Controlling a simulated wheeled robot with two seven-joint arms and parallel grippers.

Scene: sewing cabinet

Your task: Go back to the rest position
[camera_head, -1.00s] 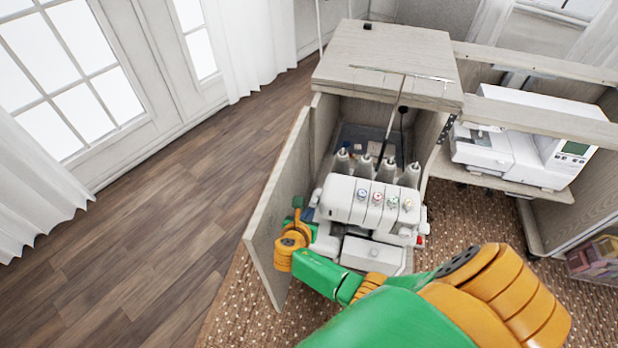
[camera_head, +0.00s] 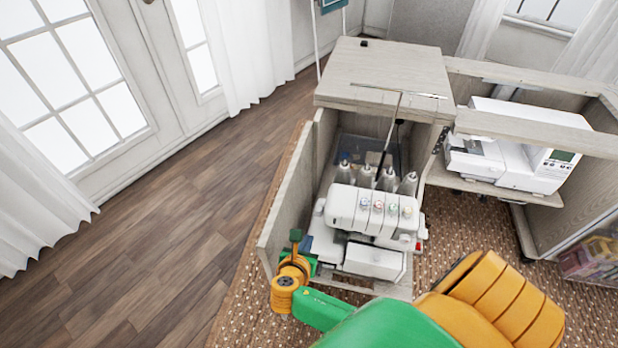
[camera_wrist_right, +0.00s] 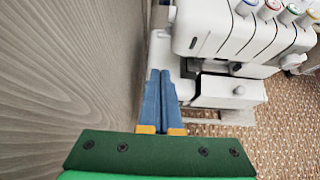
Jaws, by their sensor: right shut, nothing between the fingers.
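My right arm, green and orange, comes in from the bottom of the head view. Its gripper (camera_head: 303,240) is beside the inner face of the open cabinet door (camera_head: 290,205), left of the serger. In the right wrist view the two blue fingers (camera_wrist_right: 162,100) lie together, shut and empty. The grey wood door (camera_wrist_right: 65,75) fills the left of that view, and the white serger (camera_wrist_right: 235,35) is at the upper right. Whether the gripper touches the door is not clear. My left gripper is not in view.
The serger (camera_head: 375,212) stands in the open cabinet (camera_head: 385,70) with several thread cones. A white sewing machine (camera_head: 510,150) sits on a shelf to the right. A brown speckled rug (camera_head: 455,235) lies below. The wood floor (camera_head: 150,235) at left is clear.

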